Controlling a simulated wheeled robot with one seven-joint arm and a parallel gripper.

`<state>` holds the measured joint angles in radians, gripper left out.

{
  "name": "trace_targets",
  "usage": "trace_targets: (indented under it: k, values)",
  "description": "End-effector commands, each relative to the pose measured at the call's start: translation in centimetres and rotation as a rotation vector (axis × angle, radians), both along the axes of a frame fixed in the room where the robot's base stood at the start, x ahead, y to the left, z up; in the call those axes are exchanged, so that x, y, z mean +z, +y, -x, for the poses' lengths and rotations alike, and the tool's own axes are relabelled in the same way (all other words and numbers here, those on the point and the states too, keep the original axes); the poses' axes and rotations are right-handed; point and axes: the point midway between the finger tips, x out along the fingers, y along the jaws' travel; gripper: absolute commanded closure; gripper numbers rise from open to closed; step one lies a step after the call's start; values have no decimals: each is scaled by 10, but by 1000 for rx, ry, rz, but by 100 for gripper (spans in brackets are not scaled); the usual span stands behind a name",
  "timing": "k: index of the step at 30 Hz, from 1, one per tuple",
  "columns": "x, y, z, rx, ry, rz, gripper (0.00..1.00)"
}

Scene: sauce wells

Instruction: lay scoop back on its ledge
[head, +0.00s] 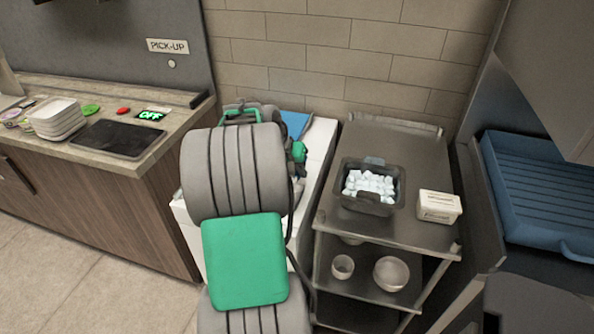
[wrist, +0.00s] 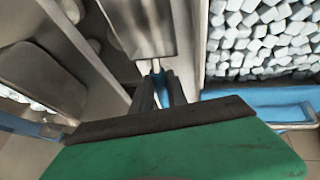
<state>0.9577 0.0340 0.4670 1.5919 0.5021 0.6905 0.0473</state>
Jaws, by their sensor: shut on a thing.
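In the wrist view, my gripper (wrist: 159,88) is shut on the handle of a scoop (wrist: 143,28), a grey metal piece that extends away from the fingertips to the top edge. The scoop hangs beside a bin of ice cubes (wrist: 262,40), left of its pale wall (wrist: 190,48). I cannot tell whether the scoop touches a surface, and I cannot make out which surface is its ledge. In the head view, my arm hides the gripper and the scoop. The white chest (head: 318,160) with a blue part (head: 295,124) shows behind my arm.
A metal cart (head: 400,145) on the right carries a dark tub of ice (head: 372,204) and a white box (head: 438,208), with bowls (head: 391,273) below. A counter (head: 185,125) with stacked trays (head: 57,118) stands left. Floor is clear at lower left.

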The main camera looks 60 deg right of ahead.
Motion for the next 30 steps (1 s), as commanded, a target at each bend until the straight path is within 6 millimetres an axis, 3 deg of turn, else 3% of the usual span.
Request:
trace_targets:
  k: [8,9,17,24,30]
  values:
    - [-2,0,0,0,-2,3,100]
    - [-2,0,0,0,-2,3,81]
    - [-1,0,0,0,-1,3,60]
    - [0,0,0,-1,-2,3,60]
    - [25,9,-5,1,-5,7,60]
